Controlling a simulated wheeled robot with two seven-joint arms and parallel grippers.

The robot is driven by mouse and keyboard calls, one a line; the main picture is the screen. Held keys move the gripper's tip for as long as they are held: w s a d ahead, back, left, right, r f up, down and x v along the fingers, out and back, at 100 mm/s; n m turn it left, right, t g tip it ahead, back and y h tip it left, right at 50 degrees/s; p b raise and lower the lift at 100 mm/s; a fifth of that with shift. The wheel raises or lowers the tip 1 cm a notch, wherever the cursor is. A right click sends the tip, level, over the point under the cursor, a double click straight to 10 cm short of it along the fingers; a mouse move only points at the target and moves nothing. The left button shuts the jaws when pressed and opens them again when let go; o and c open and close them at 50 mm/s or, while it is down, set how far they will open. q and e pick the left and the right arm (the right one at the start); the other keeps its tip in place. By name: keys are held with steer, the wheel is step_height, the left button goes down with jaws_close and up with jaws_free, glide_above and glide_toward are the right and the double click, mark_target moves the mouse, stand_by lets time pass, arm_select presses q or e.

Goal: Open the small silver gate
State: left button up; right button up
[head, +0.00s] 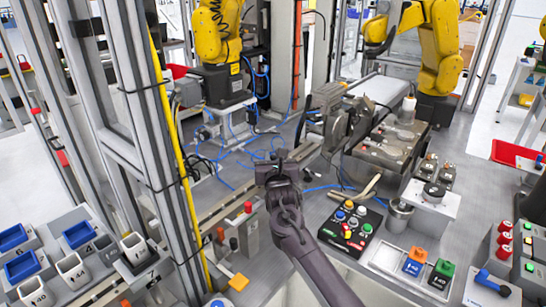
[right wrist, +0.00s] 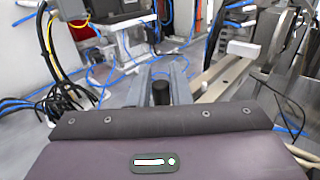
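My right gripper (head: 280,162) is in the middle of the head view, at the end of a dark arm from the bottom. It is over the narrow conveyor rail. Its fingertips are small and dark there, so its opening is unclear. In the right wrist view, a dark purple body fills the bottom, with grey metal bars (right wrist: 180,78) and a black post (right wrist: 161,92) beyond it. I cannot tell for certain which part is the small silver gate. A pale metal piece (head: 305,151) lies just right of the gripper. My left gripper is not in view.
A metal fixture (head: 385,150) stands right of the gripper. A black button box (head: 352,226) is nearer. Yellow robot arms (head: 216,35) stand behind. Blue cables (head: 232,160) cross the table. An aluminium frame with a yellow tube (head: 178,150) rises at left.

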jaws_close()
steer(key=shift+s+d+m+t+b, duration=0.15)
steer(key=shift+m+t+b, duration=0.15)
steer(key=shift+b, duration=0.2)
steer(key=m+t+b, duration=0.1)
steer(key=b, duration=0.1)
steer(key=d+r+m+t+b, duration=0.1)
steer(key=b, duration=0.1)
steer(key=s+m+t+b, duration=0.1)
steer(key=m, duration=0.1)
steer(key=shift+d+r+h+b, duration=0.2)
steer(key=shift+h+b, duration=0.1)
steer(key=shift+b, duration=0.1)
steer(key=shift+s+d+r+m+t+h+b, duration=0.15)
steer(key=shift+r+m+t+h+b, duration=0.1)
steer(key=shift+m+t+b, duration=0.15)
steer(key=shift+d+r+m+t+h+b, duration=0.15)
steer(key=shift+m+t+h+b, duration=0.15)
steer(key=shift+m+b, duration=0.2)
